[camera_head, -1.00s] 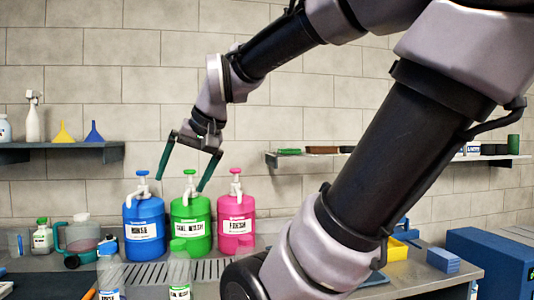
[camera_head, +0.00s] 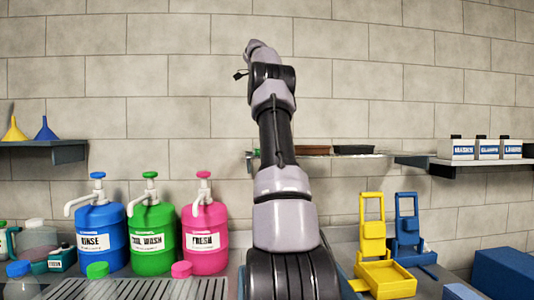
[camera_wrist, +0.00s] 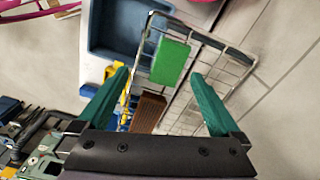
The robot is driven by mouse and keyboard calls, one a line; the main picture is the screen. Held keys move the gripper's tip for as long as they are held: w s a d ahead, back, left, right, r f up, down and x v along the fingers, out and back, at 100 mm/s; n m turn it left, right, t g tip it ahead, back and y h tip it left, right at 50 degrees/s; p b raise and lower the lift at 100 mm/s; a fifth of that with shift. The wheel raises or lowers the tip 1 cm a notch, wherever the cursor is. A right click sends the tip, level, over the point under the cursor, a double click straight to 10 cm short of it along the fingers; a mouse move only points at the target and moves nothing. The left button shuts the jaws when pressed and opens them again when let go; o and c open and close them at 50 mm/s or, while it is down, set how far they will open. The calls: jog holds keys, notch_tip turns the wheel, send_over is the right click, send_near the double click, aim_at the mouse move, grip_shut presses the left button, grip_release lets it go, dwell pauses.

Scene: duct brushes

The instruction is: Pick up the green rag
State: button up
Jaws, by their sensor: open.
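The green rag (camera_wrist: 170,62) shows as a flat green rectangle on a wire rack in the wrist view. It lies beyond the fingertips, between their lines and a little toward the left finger. My gripper (camera_wrist: 160,76) is open, its two green fingers wide apart with nothing between them. In the head view the gripper is mostly hidden at the top of my raised arm, and only a small dark part (camera_head: 240,75) shows. The rag is largely hidden there behind my arm, at the shelf's left end.
A brown block (camera_wrist: 148,112) lies beside the rag on the wire rack (camera_wrist: 222,50). A blue bin (camera_wrist: 100,45) is near it. In the head view, blue (camera_head: 100,238), green (camera_head: 152,240) and pink (camera_head: 204,238) pump jugs stand left; yellow (camera_head: 385,275) and blue stands are right.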

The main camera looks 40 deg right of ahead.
jog(key=d+f+m, duration=0.1)
jog(key=d+f, duration=0.1)
jog(key=d+f+m, duration=0.1)
jog(key=d+f, duration=0.1)
jog(key=shift+w+y, duration=0.2)
jog(key=shift+y, duration=0.1)
jog(key=shift+w+f, duration=0.1)
jog(key=shift+f, duration=1.45)
jog(key=shift+w+d+f, duration=0.1)
jog(key=shift+f, duration=1.2)
jog(key=shift+w+d+f, duration=0.1)
jog(key=shift+f, duration=1.2)
jog(key=c, duration=1.1)
jog(key=shift+c, duration=0.2)
jog(key=shift+r, duration=0.1)
